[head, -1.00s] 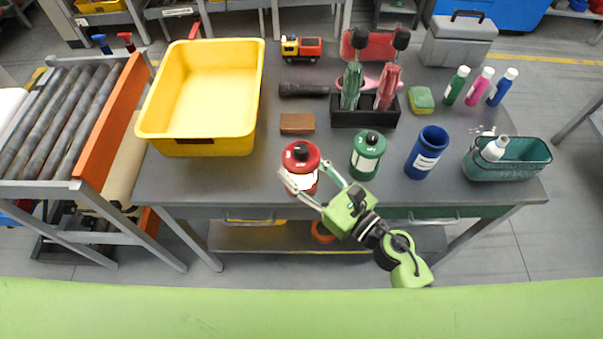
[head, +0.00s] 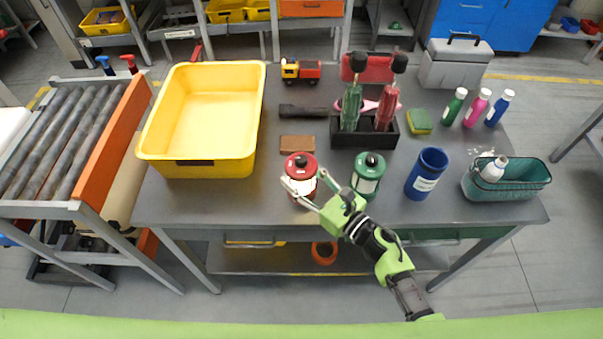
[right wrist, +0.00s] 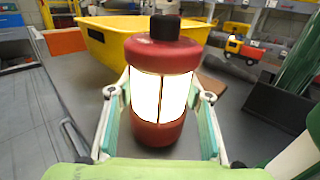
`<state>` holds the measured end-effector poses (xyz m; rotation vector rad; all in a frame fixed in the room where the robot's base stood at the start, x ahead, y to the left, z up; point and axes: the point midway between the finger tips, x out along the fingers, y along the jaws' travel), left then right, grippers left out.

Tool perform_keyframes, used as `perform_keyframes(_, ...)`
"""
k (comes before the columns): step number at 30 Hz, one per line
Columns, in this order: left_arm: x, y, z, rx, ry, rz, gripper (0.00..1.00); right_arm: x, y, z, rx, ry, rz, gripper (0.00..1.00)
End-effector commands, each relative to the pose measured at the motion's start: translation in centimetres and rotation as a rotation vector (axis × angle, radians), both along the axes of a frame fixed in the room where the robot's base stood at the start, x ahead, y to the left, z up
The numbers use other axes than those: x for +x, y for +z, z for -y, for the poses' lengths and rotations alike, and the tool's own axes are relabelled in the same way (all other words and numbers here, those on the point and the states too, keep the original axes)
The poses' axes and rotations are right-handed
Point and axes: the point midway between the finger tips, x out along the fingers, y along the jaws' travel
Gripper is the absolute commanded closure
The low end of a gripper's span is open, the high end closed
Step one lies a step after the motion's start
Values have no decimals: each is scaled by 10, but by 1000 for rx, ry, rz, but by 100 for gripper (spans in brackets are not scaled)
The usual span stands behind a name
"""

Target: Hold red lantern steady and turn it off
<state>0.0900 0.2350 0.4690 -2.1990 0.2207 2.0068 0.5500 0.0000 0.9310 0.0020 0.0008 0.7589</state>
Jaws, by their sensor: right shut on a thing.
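The red lantern (head: 300,167) stands upright near the front edge of the grey table in the head view. It fills the middle of the right wrist view (right wrist: 161,133), where its white panel glows brightly and a black knob (right wrist: 165,28) sits on top. My right gripper (head: 304,187) reaches in from the right and is shut on the red lantern. Its fingers (right wrist: 160,105) lie along both sides of the lantern's body. The green lantern (head: 369,165) stands just to the right, beside the arm. My left gripper does not show in any view.
A yellow bin (head: 243,160) is at the left of the table. A brown block (head: 297,142) lies behind the red lantern. A dark caddy (head: 345,138) with tools stands behind the green lantern. A blue cup (head: 426,172) and teal basket (head: 510,181) are on the right.

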Motion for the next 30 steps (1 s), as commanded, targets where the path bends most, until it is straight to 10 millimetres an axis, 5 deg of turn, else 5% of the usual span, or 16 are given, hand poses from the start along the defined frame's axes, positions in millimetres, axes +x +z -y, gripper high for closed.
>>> perform_keyframes(18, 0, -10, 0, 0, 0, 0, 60, 0, -8, 0, 0, 0, 1, 84)
perform_keyframes(19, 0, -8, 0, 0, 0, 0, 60, 0, -7, 0, -1, 0, 0, 46)
perform_keyframes(20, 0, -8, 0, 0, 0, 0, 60, 0, -7, 0, -1, 0, 0, 43)
perform_keyframes(30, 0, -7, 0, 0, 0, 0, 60, 0, -7, 0, -1, 0, 0, 43)
